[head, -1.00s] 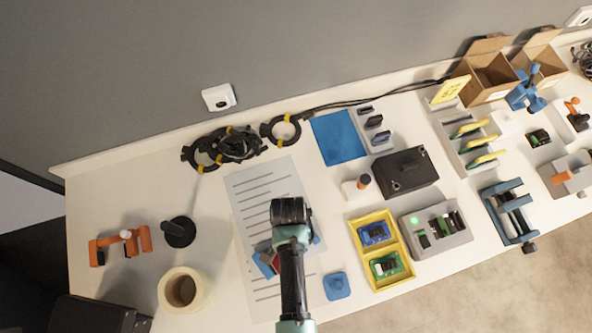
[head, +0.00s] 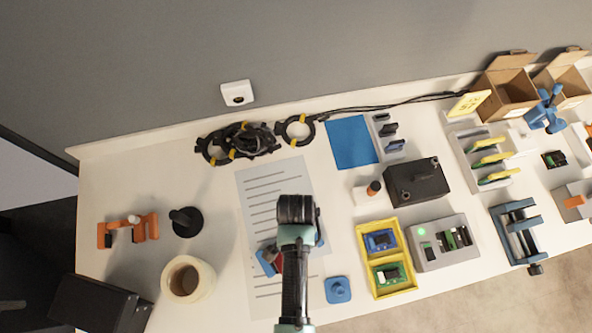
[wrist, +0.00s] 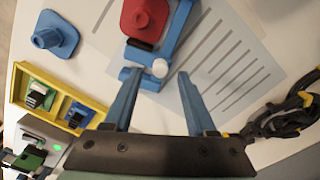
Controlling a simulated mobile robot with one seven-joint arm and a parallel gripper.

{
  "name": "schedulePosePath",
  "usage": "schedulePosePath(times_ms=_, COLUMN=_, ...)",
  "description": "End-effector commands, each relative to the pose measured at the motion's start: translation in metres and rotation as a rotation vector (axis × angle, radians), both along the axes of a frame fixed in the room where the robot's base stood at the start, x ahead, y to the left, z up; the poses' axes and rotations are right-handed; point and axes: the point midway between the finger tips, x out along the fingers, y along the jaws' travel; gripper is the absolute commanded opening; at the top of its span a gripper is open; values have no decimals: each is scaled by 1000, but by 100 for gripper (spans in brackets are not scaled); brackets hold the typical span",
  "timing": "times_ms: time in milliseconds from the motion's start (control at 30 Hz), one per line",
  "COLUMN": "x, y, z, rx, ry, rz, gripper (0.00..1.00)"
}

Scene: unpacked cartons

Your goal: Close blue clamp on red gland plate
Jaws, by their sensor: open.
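The red gland plate (wrist: 146,16) lies at the top of the wrist view, cut off by the frame edge. The blue clamp (wrist: 178,27) runs beside and below it, with a black pad and a white round knob (wrist: 160,68). In the head view my arm covers most of them; parts of the clamp (head: 265,262) and plate (head: 278,259) show beside it. My gripper (wrist: 155,80) is open and empty. Its two blue fingers point at the clamp's knob end, one on each side of the white knob. I cannot tell whether they touch it.
A striped paper sheet (head: 262,190) lies under the clamp. A blue knobbed block (head: 338,290) and a yellow tray (head: 408,284) with circuit boards stand to the right. A tape roll (head: 187,279) and an orange clamp (head: 128,230) are left. Black cable coils (head: 240,142) lie at the back.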

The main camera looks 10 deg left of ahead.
Motion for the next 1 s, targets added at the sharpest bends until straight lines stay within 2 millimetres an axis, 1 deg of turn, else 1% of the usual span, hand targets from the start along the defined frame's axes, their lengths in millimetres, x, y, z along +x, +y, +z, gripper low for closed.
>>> schedulePosePath(times_ms=33, x=1, y=0, z=11, rx=1, ry=-4, rz=-1, gripper=57)
schedulePosePath(times_ms=300, x=1, y=0, z=67, rx=1, ry=-6, rz=-1, gripper=57)
schedulePosePath(times_ms=400, x=1, y=0, z=84, rx=1, ry=-4, rz=-1, gripper=57)
schedulePosePath(times_ms=500, x=1, y=0, z=96, rx=1, ry=-3, rz=0, gripper=57)
schedulePosePath(times_ms=667, x=0, y=0, z=106, rx=1, ry=-1, rz=0, gripper=57)
schedulePosePath(times_ms=900, x=0, y=0, z=107, rx=0, ry=0, rz=0, gripper=57)
schedulePosePath(times_ms=933, x=0, y=0, z=107, rx=0, ry=0, rz=0, gripper=55)
schedulePosePath(times_ms=1000, x=1, y=-2, z=105, rx=3, ry=3, rz=-11, gripper=42)
